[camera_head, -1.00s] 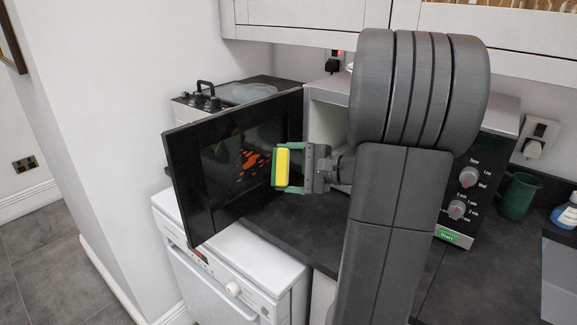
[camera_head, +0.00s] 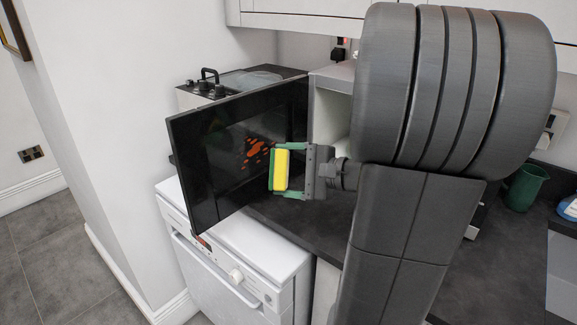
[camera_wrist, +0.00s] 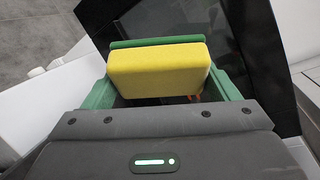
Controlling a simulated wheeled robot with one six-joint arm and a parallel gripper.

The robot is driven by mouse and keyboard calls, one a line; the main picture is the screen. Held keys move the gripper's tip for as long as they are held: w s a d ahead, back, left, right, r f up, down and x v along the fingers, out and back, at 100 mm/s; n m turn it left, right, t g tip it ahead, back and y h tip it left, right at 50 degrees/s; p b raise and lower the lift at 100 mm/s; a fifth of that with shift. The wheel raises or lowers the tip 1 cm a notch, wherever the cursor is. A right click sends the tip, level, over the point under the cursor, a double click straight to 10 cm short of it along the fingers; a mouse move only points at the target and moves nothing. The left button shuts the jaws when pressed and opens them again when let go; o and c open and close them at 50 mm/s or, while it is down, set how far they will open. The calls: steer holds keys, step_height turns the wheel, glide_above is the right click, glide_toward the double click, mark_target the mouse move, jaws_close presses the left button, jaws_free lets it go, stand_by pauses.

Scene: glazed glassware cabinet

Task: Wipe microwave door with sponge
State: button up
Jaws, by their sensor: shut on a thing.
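The microwave door (camera_head: 222,160) stands open, its dark inner face turned toward my gripper. Orange-red stains (camera_head: 255,153) show on that face. My gripper (camera_head: 288,172) is shut on a yellow sponge (camera_head: 281,170) with a green layer on its door-facing side. The sponge is beside the lower right part of the stains in the head view; I cannot tell whether it touches the door. In the wrist view the sponge (camera_wrist: 158,70) sits between the green fingers, the dark door (camera_wrist: 215,25) behind it, and hides most of the stains. The microwave body (camera_head: 332,95) is largely hidden by my arm.
A white appliance (camera_head: 265,262) stands below the door. The dark worktop (camera_head: 318,225) runs under the microwave. A black-knobbed appliance (camera_head: 215,88) is behind the door. A green mug (camera_head: 524,187) stands at the right. The white wall (camera_head: 110,120) is at the left.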

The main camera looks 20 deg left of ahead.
steer(key=w+d, duration=0.1)
steer(key=d, duration=0.5)
steer(key=shift+w, duration=0.25)
stand_by(0.5)
steer(key=shift+w+d, duration=0.2)
steer(key=shift+d, duration=0.5)
steer(key=shift+w+d, duration=0.2)
steer(key=shift+d, duration=0.5)
